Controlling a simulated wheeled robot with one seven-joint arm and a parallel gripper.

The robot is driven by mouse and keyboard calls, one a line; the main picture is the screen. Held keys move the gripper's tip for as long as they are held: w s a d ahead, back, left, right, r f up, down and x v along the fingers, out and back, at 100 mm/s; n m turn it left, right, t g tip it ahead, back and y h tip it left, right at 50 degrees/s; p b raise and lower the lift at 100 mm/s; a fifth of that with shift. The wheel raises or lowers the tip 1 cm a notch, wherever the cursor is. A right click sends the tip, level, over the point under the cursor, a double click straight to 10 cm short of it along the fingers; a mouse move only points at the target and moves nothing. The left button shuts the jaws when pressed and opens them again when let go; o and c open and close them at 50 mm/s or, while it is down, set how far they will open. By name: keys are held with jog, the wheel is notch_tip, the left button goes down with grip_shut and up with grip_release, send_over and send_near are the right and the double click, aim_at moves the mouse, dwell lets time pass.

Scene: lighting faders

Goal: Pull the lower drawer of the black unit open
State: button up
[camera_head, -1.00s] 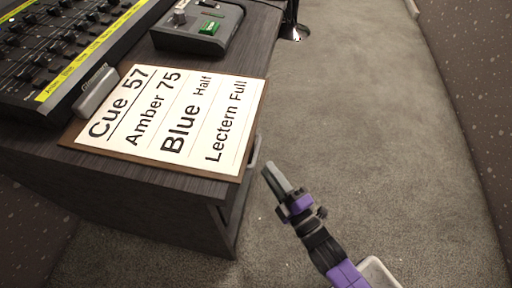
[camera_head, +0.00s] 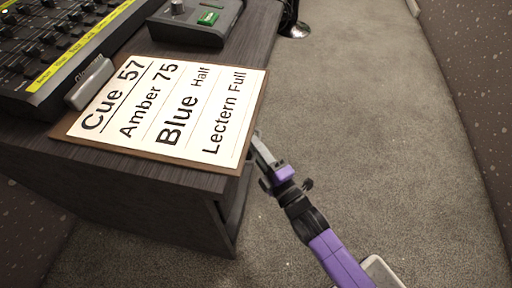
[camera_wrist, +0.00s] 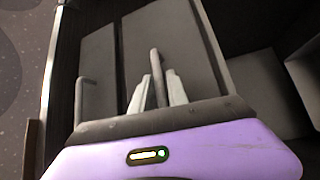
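The black unit (camera_head: 236,200) stands under the desk top, its front facing right and mostly hidden in the head view. In the wrist view two dark drawer fronts show side by side. The narrower one (camera_wrist: 99,75), with its own handle (camera_wrist: 84,97), lies nearer the desk edge and looks like the upper drawer. The larger one (camera_wrist: 180,45) looks like the lower drawer. My gripper (camera_head: 258,143) is at the unit's front. In the wrist view its two pale fingers (camera_wrist: 160,88) stand on either side of the larger front's bar handle (camera_wrist: 154,62), seemingly open with a slight gap.
A cue board (camera_head: 170,110) lies on the desk top, overhanging near my gripper. A fader console (camera_head: 50,50) and a small grey box (camera_head: 190,22) stand behind it. Carpeted floor (camera_head: 380,130) to the right is clear up to a speckled wall (camera_head: 475,80).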

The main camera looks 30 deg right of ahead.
grip_shut()
dwell(1.4)
